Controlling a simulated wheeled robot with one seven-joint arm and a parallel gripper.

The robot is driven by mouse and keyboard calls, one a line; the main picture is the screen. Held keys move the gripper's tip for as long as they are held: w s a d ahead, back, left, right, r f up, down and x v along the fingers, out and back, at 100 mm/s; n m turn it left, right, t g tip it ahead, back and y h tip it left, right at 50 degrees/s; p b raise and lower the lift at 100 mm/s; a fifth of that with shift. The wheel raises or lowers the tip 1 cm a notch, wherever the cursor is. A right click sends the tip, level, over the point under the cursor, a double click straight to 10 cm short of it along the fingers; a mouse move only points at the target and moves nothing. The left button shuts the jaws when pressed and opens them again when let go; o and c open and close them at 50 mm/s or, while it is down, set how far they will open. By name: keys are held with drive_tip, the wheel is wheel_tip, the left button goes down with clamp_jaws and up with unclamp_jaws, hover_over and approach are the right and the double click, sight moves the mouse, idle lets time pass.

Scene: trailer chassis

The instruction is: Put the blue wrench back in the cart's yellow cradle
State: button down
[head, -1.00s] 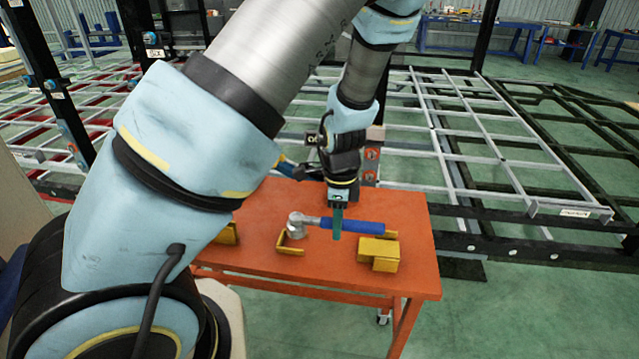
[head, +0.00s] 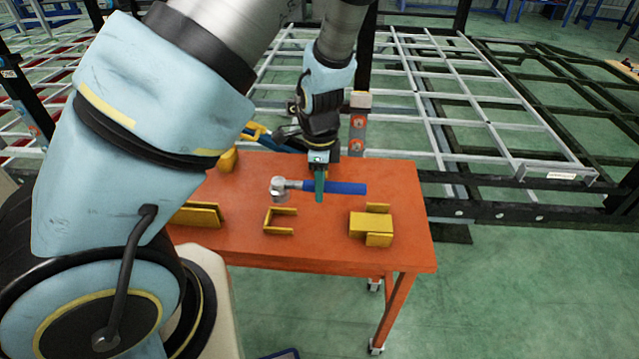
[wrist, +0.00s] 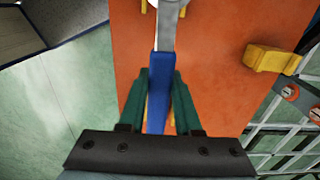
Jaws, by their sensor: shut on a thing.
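The wrench has a blue handle (head: 345,187) and a grey ring head (head: 279,187) at its left end. My gripper (head: 319,188) has its green fingers shut around the handle and holds the wrench level, lengthwise across the cart. In the wrist view my gripper (wrist: 161,105) clasps the handle (wrist: 160,80), with the grey shaft pointing to the top. Two yellow cradle pieces sit on the orange cart top (head: 330,250): an open U-shaped bracket (head: 280,222) and a blockier one (head: 372,225). The wrench appears behind and above them, apart from both; exact height is unclear.
More yellow brackets stand at the cart's left (head: 197,215) and back left (head: 228,160). A yellow holder (wrist: 270,58) shows at right in the wrist view. Grey chassis frames (head: 480,110) lie behind the cart. The cart top between the cradle pieces is clear.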

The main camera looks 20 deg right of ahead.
drive_tip(key=shift+f+b, duration=2.05)
drive_tip(key=shift+f, duration=2.5)
drive_tip(key=shift+p, duration=1)
drive_tip(key=shift+c, duration=0.2)
unclamp_jaws()
drive_tip(key=shift+s, duration=0.1)
